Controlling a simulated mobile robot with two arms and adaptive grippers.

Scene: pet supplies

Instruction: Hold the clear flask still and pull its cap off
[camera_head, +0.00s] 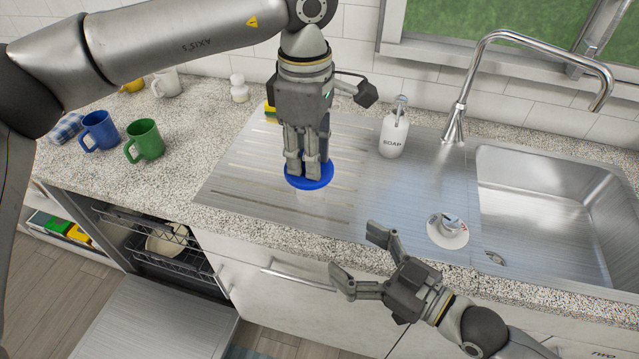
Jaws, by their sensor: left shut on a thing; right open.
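My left gripper (303,172) points straight down over the ribbed drainboard and is shut on the blue cap (322,182), a wide round disc around its fingertips. A faint see-through shape just below the cap is the clear flask (310,204); its outline is hard to make out. I cannot tell whether cap and flask are touching or apart. My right gripper (354,253) is open and empty in front of the counter's front edge, below and to the right of the flask, with its fingers pointing left.
A white soap bottle (393,134) stands right of the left gripper. Blue (100,130) and green (147,140) mugs stand left. Below, the dishwasher (160,310) is open.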

